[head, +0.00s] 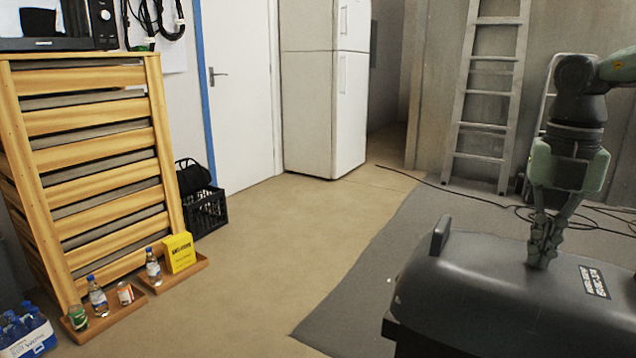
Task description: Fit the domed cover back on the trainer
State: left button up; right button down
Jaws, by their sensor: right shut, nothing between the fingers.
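A dark grey domed cover (500,285) shows at the lower right of the head view, cut off by the right and bottom edges. It has a raised fin-like part (440,236) at its left end and a label on top. A black lower body shows under its left edge; I cannot tell how the two meet. My right gripper (543,258) points down with its fingers shut and empty, at the top of the cover. I cannot tell whether the fingertips touch it. My left gripper is not in view.
A grey mat (370,285) lies on the floor around the trainer. A ladder (490,95) leans on the back wall, with a cable on the floor. A wooden slatted rack (95,165), bottles, a yellow box (180,252) and a black crate (205,211) are left. Open floor lies between.

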jog(key=shift+r+p, duration=1.7)
jog(key=shift+r, duration=1.5)
